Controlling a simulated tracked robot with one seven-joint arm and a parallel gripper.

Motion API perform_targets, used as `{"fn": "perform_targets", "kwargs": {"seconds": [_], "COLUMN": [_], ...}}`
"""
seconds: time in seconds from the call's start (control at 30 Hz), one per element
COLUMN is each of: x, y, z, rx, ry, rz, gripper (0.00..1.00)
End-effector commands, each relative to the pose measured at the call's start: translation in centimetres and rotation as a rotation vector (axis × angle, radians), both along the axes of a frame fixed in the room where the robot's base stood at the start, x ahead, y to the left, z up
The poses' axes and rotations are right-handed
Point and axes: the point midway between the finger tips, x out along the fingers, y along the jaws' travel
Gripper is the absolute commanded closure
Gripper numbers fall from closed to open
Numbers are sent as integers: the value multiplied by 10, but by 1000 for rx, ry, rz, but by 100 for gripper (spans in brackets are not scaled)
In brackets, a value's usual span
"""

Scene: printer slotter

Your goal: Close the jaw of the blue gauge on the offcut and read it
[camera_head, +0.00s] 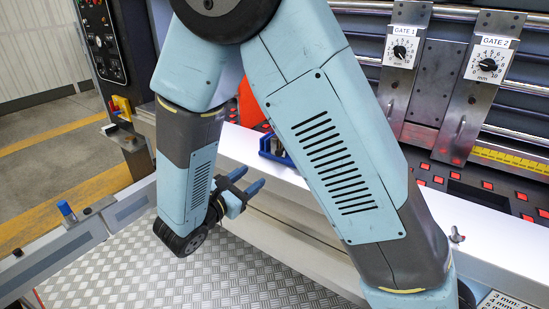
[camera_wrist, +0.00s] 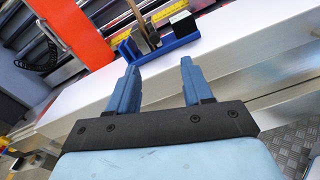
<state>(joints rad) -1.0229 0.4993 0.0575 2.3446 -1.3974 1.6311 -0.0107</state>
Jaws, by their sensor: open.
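My gripper (camera_wrist: 156,92) is open, with two blue fingers apart and nothing between them. It also shows in the head view (camera_head: 248,179), low in front of the white ledge. A blue tray-like object (camera_wrist: 168,46) sits on the ledge beyond the fingertips, apart from them. It holds a small dark block with a pale side (camera_wrist: 177,27) and an upright brown handle (camera_wrist: 138,14). In the head view the blue object (camera_head: 268,149) is partly hidden by my arm. I cannot tell the blue gauge, its jaw or reading, or the offcut for certain.
An orange-red upright part (camera_wrist: 72,30) stands left of the blue object. GATE 1 (camera_head: 403,48) and GATE 2 (camera_head: 489,66) carry dials behind the white ledge (camera_head: 480,222). A wing nut (camera_head: 456,236) sticks up at the ledge's front. Treadplate floor (camera_head: 225,275) lies below.

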Motion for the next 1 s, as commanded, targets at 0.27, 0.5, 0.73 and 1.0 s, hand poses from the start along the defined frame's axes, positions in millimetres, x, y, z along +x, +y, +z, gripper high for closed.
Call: {"fn": "perform_targets", "kwargs": {"seconds": [0.27,0.5,0.73,1.0], "x": [9,40,72,100], "y": [3,-21,-45,-66], "z": [-5,-4,-4,-5], "rx": [-27,-26,-25,-25], "ry": [-7,-7,-7,-6], "rz": [36,34,35,35], "gripper": [50,50,50,50]}}
